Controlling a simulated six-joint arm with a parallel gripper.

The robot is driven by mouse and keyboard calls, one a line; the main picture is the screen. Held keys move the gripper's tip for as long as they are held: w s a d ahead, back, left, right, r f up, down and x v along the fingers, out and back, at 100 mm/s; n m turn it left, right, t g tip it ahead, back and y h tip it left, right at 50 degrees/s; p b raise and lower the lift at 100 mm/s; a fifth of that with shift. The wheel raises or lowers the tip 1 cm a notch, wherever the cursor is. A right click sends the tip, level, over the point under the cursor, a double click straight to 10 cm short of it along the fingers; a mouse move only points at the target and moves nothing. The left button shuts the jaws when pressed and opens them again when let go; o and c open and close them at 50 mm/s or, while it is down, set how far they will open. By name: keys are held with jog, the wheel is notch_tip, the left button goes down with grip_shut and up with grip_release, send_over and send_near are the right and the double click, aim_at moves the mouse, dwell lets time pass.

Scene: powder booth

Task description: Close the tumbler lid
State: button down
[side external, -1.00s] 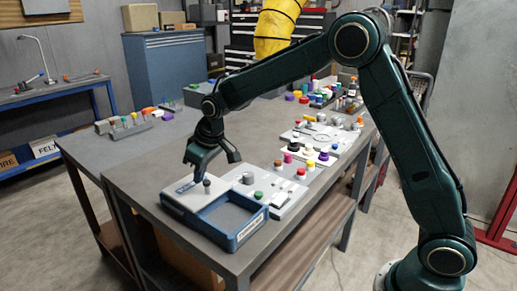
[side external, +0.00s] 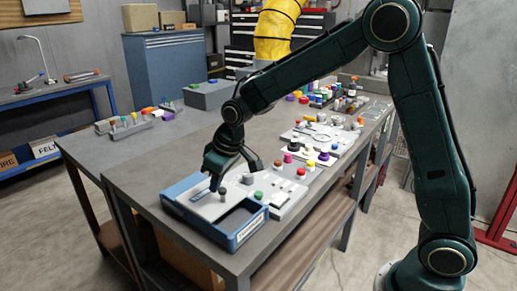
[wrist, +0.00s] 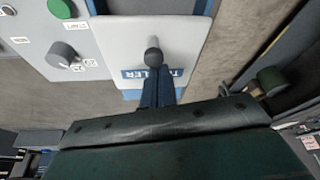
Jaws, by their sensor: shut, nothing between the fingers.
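The tumbler is a blue open-topped box (side external: 246,238) at the near end of the bench. Its pale flat lid (side external: 208,208) covers the left part, and a dark opening shows at the right end. A dark round knob (side external: 222,194) stands up from the lid. My gripper (side external: 215,187) is shut and empty, pointing down just left of the knob. In the wrist view the fingers (wrist: 155,92) are close behind the knob (wrist: 152,57), over a blue label on the lid (wrist: 180,22). I cannot tell whether they touch the knob.
A grey control panel (side external: 288,203) with a green button (side external: 258,195) and a dial stands right beside the box. Small coloured jars and parts crowd the bench farther back. The bench (side external: 150,177) is clear left of the box.

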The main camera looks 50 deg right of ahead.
jog(key=s, duration=0.7)
jog(key=shift+f, duration=0.15)
jog(key=shift+w+a, duration=0.25)
jog(key=shift+w, duration=0.9)
jog(key=shift+w+a, duration=0.25)
jog(key=shift+w, duration=0.85)
jog(key=a+v, duration=0.1)
jog(key=v, duration=0.9)
jog(key=shift+d+r, duration=0.2)
jog(key=shift+d, duration=0.3)
jog(key=shift+s, duration=0.15)
